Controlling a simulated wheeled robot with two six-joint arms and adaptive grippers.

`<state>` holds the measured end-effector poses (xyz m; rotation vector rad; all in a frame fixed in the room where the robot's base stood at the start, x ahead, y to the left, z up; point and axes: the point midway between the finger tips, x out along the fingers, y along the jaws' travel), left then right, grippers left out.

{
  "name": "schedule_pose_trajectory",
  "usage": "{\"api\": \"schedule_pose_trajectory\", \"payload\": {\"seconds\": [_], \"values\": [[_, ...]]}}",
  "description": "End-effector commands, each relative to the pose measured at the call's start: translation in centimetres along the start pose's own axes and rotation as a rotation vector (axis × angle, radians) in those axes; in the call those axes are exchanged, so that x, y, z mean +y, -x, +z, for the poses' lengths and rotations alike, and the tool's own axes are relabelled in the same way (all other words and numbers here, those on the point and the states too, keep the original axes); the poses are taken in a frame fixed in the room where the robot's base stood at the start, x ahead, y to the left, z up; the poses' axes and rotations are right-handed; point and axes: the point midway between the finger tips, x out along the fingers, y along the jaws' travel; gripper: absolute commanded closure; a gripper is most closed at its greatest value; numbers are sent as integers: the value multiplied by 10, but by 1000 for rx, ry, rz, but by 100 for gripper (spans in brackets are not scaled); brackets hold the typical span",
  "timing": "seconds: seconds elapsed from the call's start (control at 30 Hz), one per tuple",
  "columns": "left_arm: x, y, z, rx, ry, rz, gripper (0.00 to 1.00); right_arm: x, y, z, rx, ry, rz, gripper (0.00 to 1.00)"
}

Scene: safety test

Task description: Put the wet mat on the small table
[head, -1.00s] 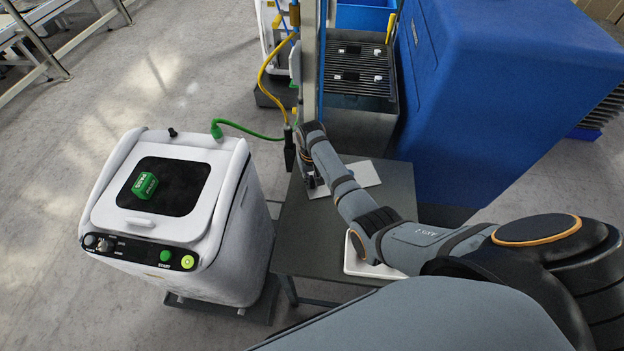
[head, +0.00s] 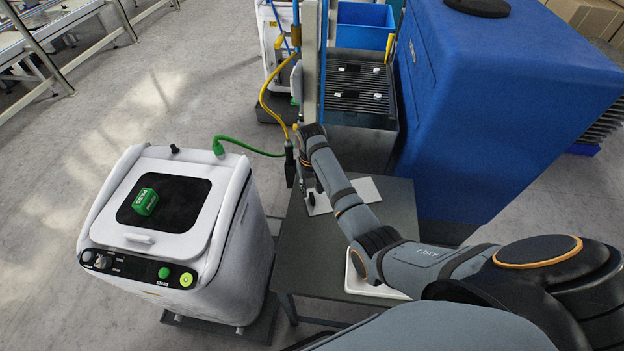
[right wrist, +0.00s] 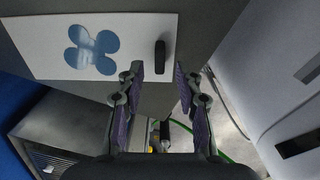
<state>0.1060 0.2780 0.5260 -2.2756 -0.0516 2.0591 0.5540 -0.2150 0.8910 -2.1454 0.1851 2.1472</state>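A flat white mat (head: 365,190) with a blue, wet-looking patch (right wrist: 92,50) lies on the dark grey small table (head: 402,215). In the right wrist view the white mat (right wrist: 50,67) has a short black handle-like piece (right wrist: 160,58) near one end. My right gripper (right wrist: 158,76) is open and empty. Its fingertips are either side of the line to the black piece, which shows just beyond them; I cannot tell the gap in depth. In the head view my right gripper (head: 307,192) is over the table's left part, partly covering the mat's end. My left gripper is not in view.
A white tray-like object (head: 356,283) lies on the table's near side, partly behind my right arm. A white machine (head: 226,230) with a green block (head: 145,201) stands left. A post with hoses (head: 311,60) rises behind the gripper; a blue cabinet (head: 490,110) stands right.

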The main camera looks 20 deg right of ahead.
Motion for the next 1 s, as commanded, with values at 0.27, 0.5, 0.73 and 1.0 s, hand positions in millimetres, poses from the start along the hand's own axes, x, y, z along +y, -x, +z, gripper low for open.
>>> {"api": "schedule_pose_trajectory", "payload": {"seconds": [0.27, 0.5, 0.73, 1.0], "values": [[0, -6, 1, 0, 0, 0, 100, 0, 57, -1, 3, 0, -1, 65], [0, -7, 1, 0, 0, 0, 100, 0, 71, 0, -1, 0, 0, 65], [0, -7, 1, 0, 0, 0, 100, 0, 70, 0, -1, 0, 0, 65], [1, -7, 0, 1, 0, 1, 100, 0, 70, 0, -1, 0, 0, 65]]}}
